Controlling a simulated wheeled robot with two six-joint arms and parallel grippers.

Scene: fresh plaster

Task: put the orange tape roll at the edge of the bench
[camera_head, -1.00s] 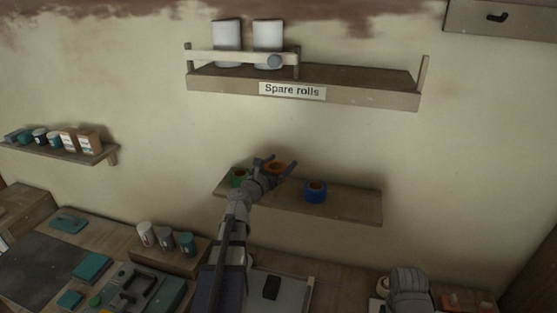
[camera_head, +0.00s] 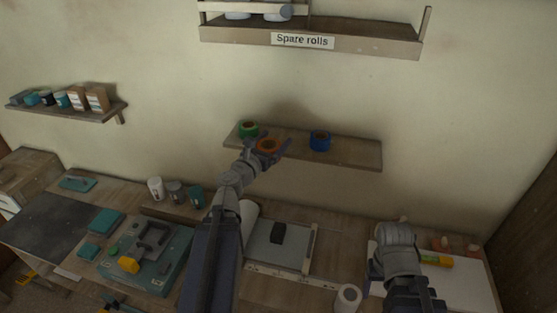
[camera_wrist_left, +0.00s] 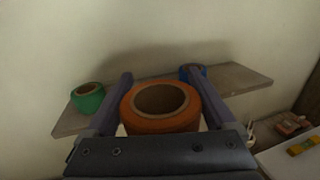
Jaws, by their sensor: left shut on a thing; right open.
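The orange tape roll (camera_head: 268,145) is held between the fingers of my left gripper (camera_head: 267,147), at the front of the small wall shelf (camera_head: 350,157). In the left wrist view the orange tape roll (camera_wrist_left: 160,106) sits upright between the two fingers, its hole facing up. My left gripper is shut on it. The bench (camera_head: 330,218) runs below the shelf. My right gripper (camera_head: 420,302) is low at the right, over the bench's front part; its fingers are mostly out of frame or hard to make out.
A green roll (camera_head: 249,129) and a blue roll (camera_head: 320,140) stand on the shelf either side.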

